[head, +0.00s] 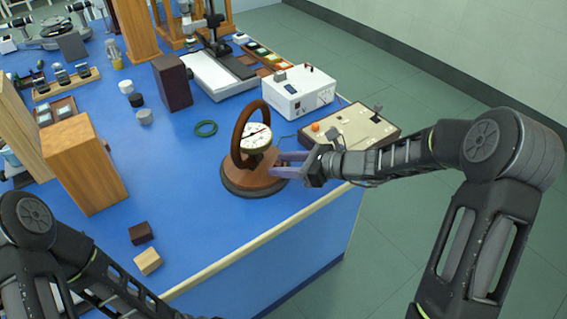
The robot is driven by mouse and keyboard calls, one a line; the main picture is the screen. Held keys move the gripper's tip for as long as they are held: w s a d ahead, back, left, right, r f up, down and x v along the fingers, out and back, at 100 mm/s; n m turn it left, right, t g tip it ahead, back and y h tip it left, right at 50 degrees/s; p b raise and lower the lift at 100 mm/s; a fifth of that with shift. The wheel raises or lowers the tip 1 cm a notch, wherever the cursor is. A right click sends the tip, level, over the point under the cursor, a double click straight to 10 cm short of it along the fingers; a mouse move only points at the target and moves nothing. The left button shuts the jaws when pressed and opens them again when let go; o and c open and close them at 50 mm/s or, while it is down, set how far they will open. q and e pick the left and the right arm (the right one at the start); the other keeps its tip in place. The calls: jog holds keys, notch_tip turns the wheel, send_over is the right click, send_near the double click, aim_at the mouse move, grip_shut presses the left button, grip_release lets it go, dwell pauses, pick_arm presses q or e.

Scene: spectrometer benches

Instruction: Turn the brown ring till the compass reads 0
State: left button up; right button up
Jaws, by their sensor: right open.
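The brown ring (236,138) stands upright on a round dark wooden base (242,188) near the bench's front right corner. The white compass dial (257,137) sits at the ring's middle; its dark and red needle shows, but its reading is too small to tell. My right gripper (279,164) reaches in from the right, its purple fingers open beside the ring's lower right, below the dial. Whether a finger touches the ring or base, I cannot tell. My left arm is at the lower left; its gripper is out of view.
A white power box (298,92) and a beige control box (350,131) stand behind and right of the ring. A green cable coil (206,128) lies to the left. Two small blocks (141,232) (148,261) lie near the front edge. Blue bench (190,190) is clear left of the base.

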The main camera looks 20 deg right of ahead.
jog(key=shift+c, duration=0.3)
grip_shut()
dwell(1.1)
